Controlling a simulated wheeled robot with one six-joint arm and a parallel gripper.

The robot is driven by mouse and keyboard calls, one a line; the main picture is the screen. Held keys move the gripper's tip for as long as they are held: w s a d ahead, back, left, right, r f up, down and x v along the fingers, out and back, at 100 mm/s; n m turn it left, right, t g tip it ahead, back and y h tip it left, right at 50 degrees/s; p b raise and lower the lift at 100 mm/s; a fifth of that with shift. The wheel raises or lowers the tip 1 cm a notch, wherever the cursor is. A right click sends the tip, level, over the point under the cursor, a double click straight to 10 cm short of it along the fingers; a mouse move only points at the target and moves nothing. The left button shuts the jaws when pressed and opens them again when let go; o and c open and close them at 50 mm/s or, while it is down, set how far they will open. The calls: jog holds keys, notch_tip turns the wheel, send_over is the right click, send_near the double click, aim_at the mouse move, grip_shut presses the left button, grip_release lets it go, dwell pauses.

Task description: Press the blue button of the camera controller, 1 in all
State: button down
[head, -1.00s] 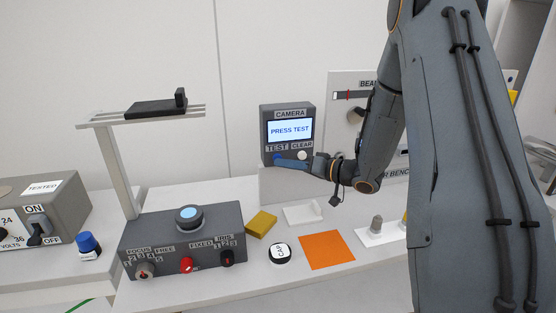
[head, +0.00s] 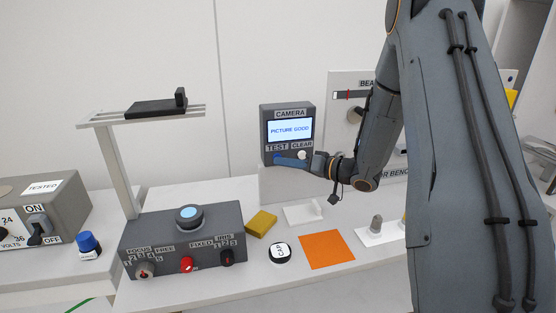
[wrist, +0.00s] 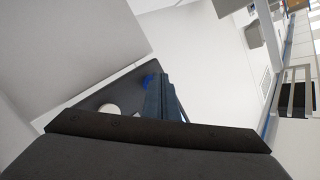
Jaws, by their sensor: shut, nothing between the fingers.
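The camera controller (head: 268,112) is a dark grey box labelled CAMERA at the back of the bench. Its screen (head: 290,130) reads PICTURE GOOD. Below the screen are the labels TEST and CLEAR. The blue button (head: 277,157) is under TEST, mostly hidden by my fingertips in the head view; part of it shows in the wrist view (wrist: 150,80). The white button (head: 302,154) is under CLEAR. My gripper (head: 282,161) is shut and empty, its tips at the blue button. They look in contact, but I cannot tell how far the button is pressed.
A grey box (head: 160,252) with knobs stands at the front, beside a CAP disc (head: 280,254). A yellow block (head: 262,223), an orange mat (head: 327,250) and a white tray (head: 304,213) lie below my gripper. A stand (head: 118,170) rises on the left.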

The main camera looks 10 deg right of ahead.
jog(key=shift+s, duration=0.15)
jog(key=shift+s+p, duration=0.5)
jog(key=shift+s, duration=0.15)
jog(key=s+p, duration=0.2)
jog(key=s, duration=0.3)
dwell(0.5)
dwell(0.5)
